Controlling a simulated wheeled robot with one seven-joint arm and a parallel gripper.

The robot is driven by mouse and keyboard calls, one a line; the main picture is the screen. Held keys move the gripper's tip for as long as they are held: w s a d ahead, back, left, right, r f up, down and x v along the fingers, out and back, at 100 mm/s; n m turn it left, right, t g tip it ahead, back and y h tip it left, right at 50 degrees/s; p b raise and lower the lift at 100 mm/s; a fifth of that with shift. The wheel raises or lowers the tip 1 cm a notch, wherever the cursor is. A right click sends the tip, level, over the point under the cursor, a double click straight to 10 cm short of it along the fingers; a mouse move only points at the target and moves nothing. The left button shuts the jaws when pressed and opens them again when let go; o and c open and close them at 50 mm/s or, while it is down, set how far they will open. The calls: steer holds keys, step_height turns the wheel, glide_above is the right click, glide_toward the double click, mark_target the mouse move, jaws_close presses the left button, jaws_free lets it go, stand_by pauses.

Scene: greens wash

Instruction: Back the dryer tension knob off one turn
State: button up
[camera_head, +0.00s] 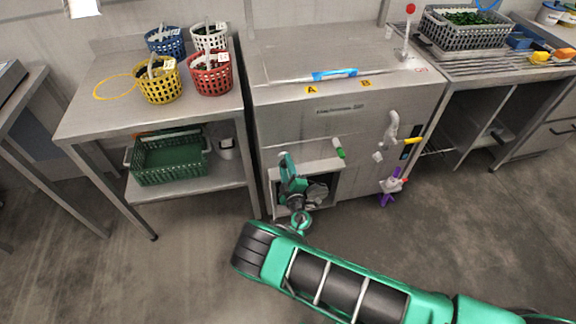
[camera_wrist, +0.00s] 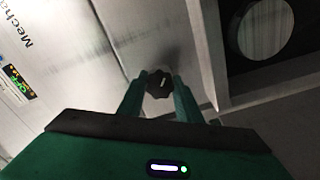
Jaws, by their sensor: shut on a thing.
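In the wrist view a small black lobed knob (camera_wrist: 158,86) with a pale mark on its face stands out from a grey metal panel. My gripper (camera_wrist: 159,80) has one green finger on each side of it and is shut on it. In the head view my gripper (camera_head: 286,158) reaches up to the lower front of the steel dryer cabinet (camera_head: 285,122), at the left of an open recess. The knob is hidden there behind my gripper.
A green-tipped fitting (camera_head: 339,152), a white hooked handle (camera_head: 390,128) and a purple-and-white item (camera_head: 391,186) are right of my gripper. A table with baskets (camera_head: 210,72) stands left. The floor in front is clear.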

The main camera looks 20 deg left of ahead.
steer(key=n, duration=0.5)
steer(key=shift+w+d+f+n, duration=0.15)
steer(key=shift+d+f+n, duration=0.05)
steer(key=shift+d+n, duration=0.1)
steer(key=n, duration=0.5)
steer(key=shift+n, duration=0.4)
steer(key=o, duration=0.9)
steer(key=shift+c, duration=0.2)
steer(key=shift+o, duration=0.9)
steer(key=shift+a, duration=0.15)
steer(key=shift+s, duration=0.3)
steer(key=v, duration=1)
